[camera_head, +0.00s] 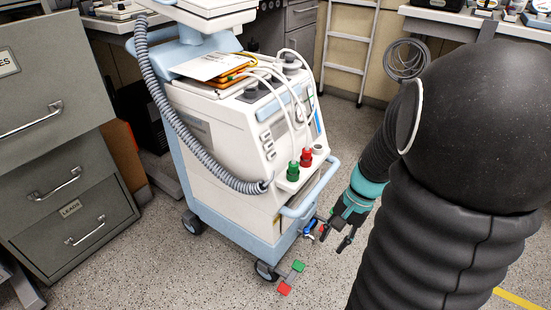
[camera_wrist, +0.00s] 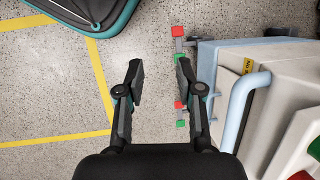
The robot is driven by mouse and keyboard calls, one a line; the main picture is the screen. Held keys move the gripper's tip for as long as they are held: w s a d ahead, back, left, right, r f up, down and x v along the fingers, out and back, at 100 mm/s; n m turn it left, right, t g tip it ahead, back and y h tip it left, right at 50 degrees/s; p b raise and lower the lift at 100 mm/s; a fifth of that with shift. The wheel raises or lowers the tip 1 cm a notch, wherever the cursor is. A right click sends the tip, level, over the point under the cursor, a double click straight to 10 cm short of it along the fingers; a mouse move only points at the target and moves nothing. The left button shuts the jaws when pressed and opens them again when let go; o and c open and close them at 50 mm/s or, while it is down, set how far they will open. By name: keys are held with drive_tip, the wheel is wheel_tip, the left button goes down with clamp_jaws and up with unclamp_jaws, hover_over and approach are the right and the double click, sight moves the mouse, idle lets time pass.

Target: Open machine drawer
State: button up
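The machine (camera_head: 240,120) is a white and light blue wheeled cart with hoses and red and green connectors on its sloped front. A light blue bar handle (camera_head: 312,192) runs across its lower front, and it also shows in the wrist view (camera_wrist: 238,105). A beige panel, perhaps the drawer front (camera_head: 286,215), is partly visible below the handle; I cannot tell whether it is open. My gripper (camera_head: 335,238) is low, in front of the cart and right of the handle. In the wrist view, its fingers (camera_wrist: 159,75) are apart with only floor between them.
Red and green pedal-like pieces (camera_head: 291,277) stick out low at the cart's front, close to the right finger in the wrist view. A grey filing cabinet (camera_head: 60,150) stands at left. A ladder (camera_head: 350,40) leans behind.

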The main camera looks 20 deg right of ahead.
drive_tip(key=w+d+f+m+t+y, duration=0.25)
drive_tip(key=d+f+m+y, duration=0.2)
drive_tip(key=f+m, duration=0.6)
drive_tip(key=m+t+y, duration=0.1)
drive_tip(key=m+t, duration=0.9)
drive_tip(key=m, duration=1.5)
approach(311, 209)
drive_tip(key=x, duration=0.5)
drive_tip(key=b+x, duration=0.1)
drive_tip(key=x, duration=0.4)
drive_tip(key=shift+w+d+f, duration=0.1)
drive_tip(key=shift+w+f, duration=0.05)
drive_tip(key=shift+f, duration=0.1)
clamp_jaws()
